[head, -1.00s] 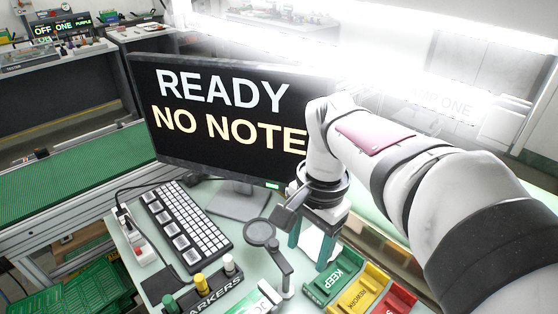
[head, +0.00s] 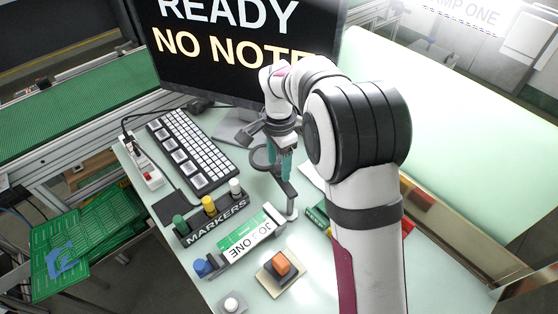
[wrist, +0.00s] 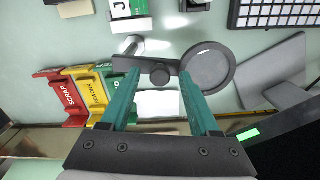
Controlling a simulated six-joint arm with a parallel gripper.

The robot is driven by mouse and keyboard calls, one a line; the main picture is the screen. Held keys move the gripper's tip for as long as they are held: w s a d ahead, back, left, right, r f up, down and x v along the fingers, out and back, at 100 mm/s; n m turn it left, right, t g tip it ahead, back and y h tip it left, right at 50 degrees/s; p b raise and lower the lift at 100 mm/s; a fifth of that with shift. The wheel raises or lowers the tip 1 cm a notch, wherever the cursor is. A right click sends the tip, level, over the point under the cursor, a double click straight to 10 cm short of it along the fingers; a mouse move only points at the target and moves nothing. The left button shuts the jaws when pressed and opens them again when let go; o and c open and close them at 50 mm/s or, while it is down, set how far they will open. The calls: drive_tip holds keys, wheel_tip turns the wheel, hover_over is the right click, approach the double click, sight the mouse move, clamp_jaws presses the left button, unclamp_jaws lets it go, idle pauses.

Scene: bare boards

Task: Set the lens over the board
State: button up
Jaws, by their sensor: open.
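The lens is a round grey magnifier (head: 261,160) on a dark swing arm with a light upright stand (head: 291,206). In the wrist view its ring (wrist: 208,67) is right of a dark knob (wrist: 160,77) on the arm. My gripper (wrist: 158,75) is open, its teal fingers on either side of the knob; I cannot tell if they touch it. In the head view my gripper (head: 280,162) is at the lens arm and partly hides it. The green board with the white JOB ONE label (head: 252,236) lies in front of the stand, beside a blue knob (head: 203,268).
A marker rack (head: 215,220) stands left of the board, and a keyboard (head: 195,150) behind it. An orange button block (head: 281,265) is in front. Red SCRAP (wrist: 70,98), yellow (wrist: 92,92) and green bins lie right of the stand, partly hidden by my arm. The monitor (head: 220,45) stands behind.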

clamp_jaws()
idle(1.4)
